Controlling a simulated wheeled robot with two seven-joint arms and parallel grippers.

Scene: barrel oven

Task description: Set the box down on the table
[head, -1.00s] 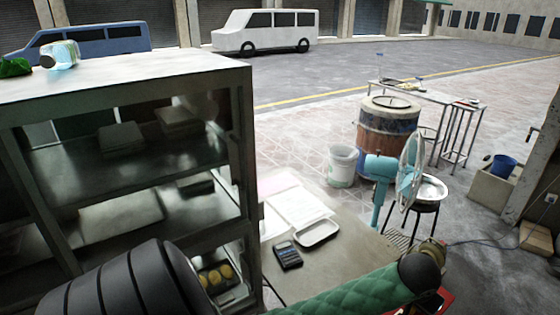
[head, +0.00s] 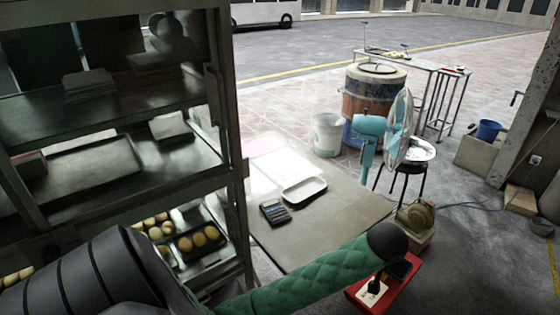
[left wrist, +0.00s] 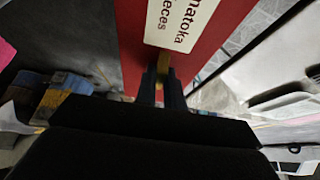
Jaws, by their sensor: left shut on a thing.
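A red box with a white label (head: 396,291) is in my left gripper (head: 388,273), low in the head view to the right of the table's near end. In the left wrist view the red box (left wrist: 226,24) shows close up, its white label carrying partly cut-off lettering. My left gripper is shut on it, fingers at the label side. The box appears clear of the tabletop, and what lies under it is hidden. The grey table (head: 335,232) holds a calculator (head: 275,212), a white tray (head: 304,190) and papers (head: 282,168). My right gripper is not in view.
A tall glass cabinet (head: 232,140) with trays of buns stands left of the table. A teal fan (head: 370,135) stands by the far right edge, with a barrel oven (head: 375,85) and white bucket (head: 327,135) behind. The table's near and right parts are bare.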

